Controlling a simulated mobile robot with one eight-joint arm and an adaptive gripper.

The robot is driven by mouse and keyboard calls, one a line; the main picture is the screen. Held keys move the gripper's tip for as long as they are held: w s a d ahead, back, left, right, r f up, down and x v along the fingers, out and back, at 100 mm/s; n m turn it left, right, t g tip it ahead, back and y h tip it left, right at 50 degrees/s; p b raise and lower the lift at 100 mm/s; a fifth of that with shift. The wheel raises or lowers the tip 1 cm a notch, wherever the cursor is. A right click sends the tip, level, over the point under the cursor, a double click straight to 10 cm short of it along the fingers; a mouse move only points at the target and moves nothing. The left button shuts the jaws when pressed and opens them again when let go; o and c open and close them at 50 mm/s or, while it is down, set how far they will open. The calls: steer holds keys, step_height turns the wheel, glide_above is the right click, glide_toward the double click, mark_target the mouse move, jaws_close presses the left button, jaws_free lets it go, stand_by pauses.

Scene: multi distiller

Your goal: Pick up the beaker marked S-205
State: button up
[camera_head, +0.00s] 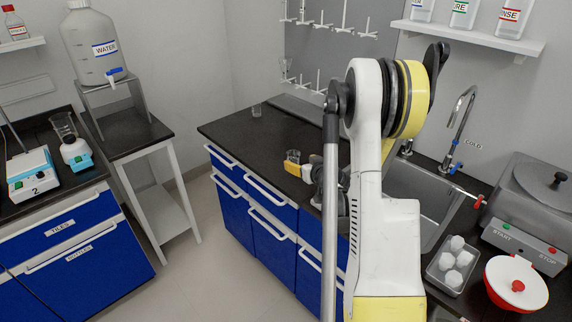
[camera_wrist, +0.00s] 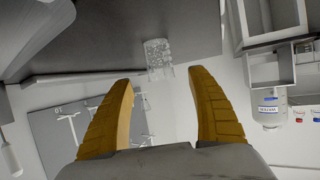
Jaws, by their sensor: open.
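A small clear glass beaker (camera_head: 293,156) stands on the dark counter beside my gripper's yellow fingertips in the head view. A second clear glass vessel (camera_head: 256,110) stands near the counter's far left end. In the wrist view, one clear beaker (camera_wrist: 159,53) shows upside down, beyond and between my two fingers, with nothing gripped. I cannot tell for certain which vessel that is. No S-205 marking is readable on either. My gripper (camera_wrist: 160,82) is open and empty; in the head view my arm partly hides it (camera_head: 303,167).
The sink (camera_head: 425,205) and tap (camera_head: 459,130) lie right of my arm. A drying rack (camera_head: 327,30) is on the back wall. A water container (camera_head: 96,45) stands on a raised stand at left. The counter (camera_head: 235,128) left of my gripper is mostly clear.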

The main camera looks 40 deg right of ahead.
mark_target(296, 159)
steer(key=b+x, duration=0.2)
steer(key=x, duration=0.5)
steer(key=shift+w+d+f+b, duration=0.1)
steer(key=shift+w+b, duration=0.2)
steer(key=c, duration=1.3)
